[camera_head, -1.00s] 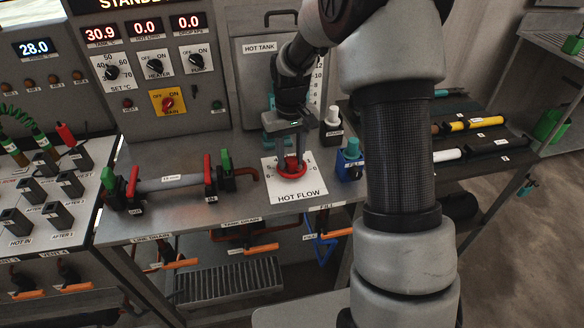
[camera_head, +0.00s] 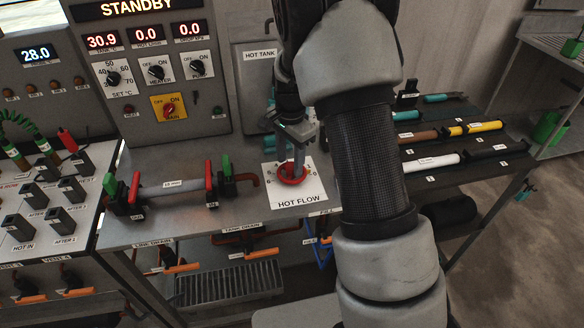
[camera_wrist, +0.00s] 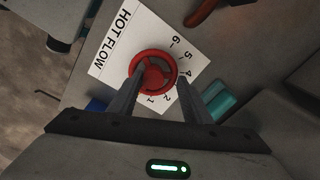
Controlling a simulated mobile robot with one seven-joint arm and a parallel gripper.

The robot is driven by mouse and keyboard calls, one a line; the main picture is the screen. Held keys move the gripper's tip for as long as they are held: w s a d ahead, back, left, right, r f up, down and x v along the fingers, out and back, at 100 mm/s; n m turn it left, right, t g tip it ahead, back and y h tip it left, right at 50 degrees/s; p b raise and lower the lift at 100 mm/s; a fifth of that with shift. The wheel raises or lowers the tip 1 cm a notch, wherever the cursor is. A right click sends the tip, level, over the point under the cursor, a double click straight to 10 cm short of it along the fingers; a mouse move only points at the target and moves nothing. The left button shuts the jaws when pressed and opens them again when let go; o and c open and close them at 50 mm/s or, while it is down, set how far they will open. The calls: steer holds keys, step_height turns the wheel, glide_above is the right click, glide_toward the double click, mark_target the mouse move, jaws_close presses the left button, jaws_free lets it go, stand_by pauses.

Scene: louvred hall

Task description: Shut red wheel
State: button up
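The red wheel (camera_head: 292,174) sits on the white HOT FLOW plate (camera_head: 299,199) on the bench top. In the wrist view the wheel (camera_wrist: 154,73) shows as a red ring with a red middle, beside printed numbers running from 1 to 6. My gripper (camera_head: 291,172) points down at the wheel. In the wrist view my gripper's (camera_wrist: 161,75) two fingers stand apart, their tips at opposite sides of the wheel and overlapping it in the picture. Whether they press on it is not clear. The wheel's exact setting cannot be read.
A pipe section with red and green handles (camera_head: 172,184) lies left of the plate. The HOT TANK panel (camera_head: 256,75) rises behind. My arm hides much of the bench to the right, where a rack of tools (camera_head: 451,145) stands.

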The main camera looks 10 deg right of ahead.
mark_target(292, 168)
steer(key=shift+s+d+f+g, duration=0.1)
steer(key=shift+s+f+g, duration=0.05)
steer(key=shift+s+f, duration=0.4)
steer(key=shift+s+f+g, duration=0.15)
steer(key=shift+s+f, duration=0.15)
steer(key=shift+f, duration=0.4)
steer(key=r+p, duration=0.3)
steer(key=r, duration=0.2)
steer(key=r+p, duration=0.2)
steer(key=shift+w+d+r+p, duration=0.1)
steer(key=shift+w+r+p, duration=0.1)
steer(key=shift+w+p, duration=0.1)
steer(key=shift+r, duration=0.5)
step_height(292, 168, up, 16)
steer(key=shift+r, duration=0.2)
